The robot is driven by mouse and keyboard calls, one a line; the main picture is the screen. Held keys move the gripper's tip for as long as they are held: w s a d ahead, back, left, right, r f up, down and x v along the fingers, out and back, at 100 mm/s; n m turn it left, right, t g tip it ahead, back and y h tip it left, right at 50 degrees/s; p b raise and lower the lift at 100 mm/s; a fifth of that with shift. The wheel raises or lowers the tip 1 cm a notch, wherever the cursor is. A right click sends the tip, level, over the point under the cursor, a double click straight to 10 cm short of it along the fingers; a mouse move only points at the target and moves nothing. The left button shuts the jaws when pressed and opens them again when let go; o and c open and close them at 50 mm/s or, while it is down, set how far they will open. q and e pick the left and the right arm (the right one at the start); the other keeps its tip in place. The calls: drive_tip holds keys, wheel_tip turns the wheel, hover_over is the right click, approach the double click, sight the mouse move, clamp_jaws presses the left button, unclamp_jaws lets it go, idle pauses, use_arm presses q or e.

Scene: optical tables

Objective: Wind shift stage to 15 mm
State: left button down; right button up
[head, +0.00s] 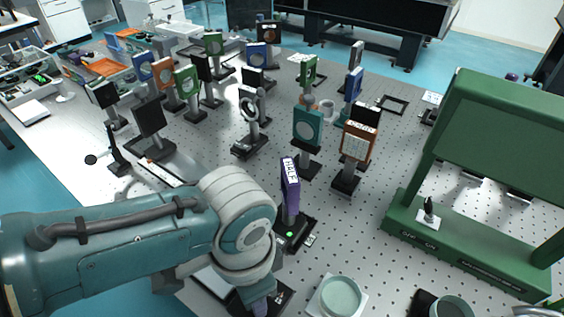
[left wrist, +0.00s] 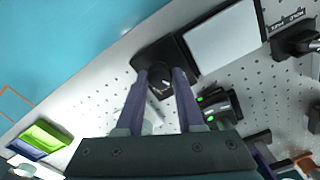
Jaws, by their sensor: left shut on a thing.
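In the left wrist view, my left gripper (left wrist: 162,78) has its two purple fingers closed around a small dark knob (left wrist: 160,88) on a black block. Beside that block is a black-framed unit with a pale blank panel (left wrist: 222,42), apparently the shift stage. I cannot read a millimetre value on it. In the head view, my left arm comes in from the left and its wrist hides most of this unit. My right gripper is not in view.
A purple mount marked HALF (head: 290,185) stands close behind my left wrist, with a green light on its base. A large green frame (head: 480,250) stands at right. Several optic mounts fill the back of the perforated table. A round pale dish (head: 340,297) lies right of the wrist.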

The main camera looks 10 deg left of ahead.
use_arm(q)
drive_tip(key=m, duration=0.4)
drive_tip(key=shift+m, duration=0.4)
idle(0.4)
drive_tip(key=c, duration=0.5)
unclamp_jaws()
drive_tip(key=shift+r, duration=0.1)
drive_tip(key=shift+r+p, duration=1.85)
drive_tip(key=shift+r, duration=3.05)
